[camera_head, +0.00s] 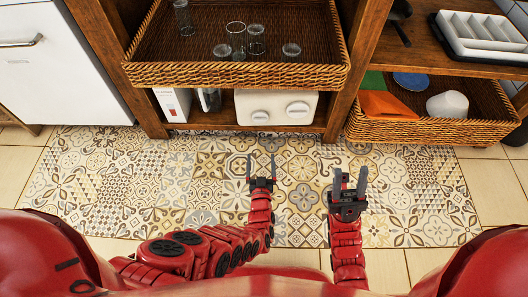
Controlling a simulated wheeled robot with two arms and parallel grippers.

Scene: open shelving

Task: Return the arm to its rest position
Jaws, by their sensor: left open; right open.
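My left gripper (261,170) is open and empty, pointing away from me over the patterned rug. My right gripper (349,180) is also open and empty, a little to the right of it. Both red arms reach forward from my body at the bottom of the view, the left one coming in at a slant and the right one nearly straight. Neither gripper touches anything that I can see. Both are in front of the shelving and apart from it.
Wooden shelving (361,62) stands ahead with a wicker tray (235,76) of glasses. Below is a white appliance (275,106). A wicker basket (430,131) at right holds an orange item (384,104) and a white bowl (447,104). The patterned rug (120,180) is clear.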

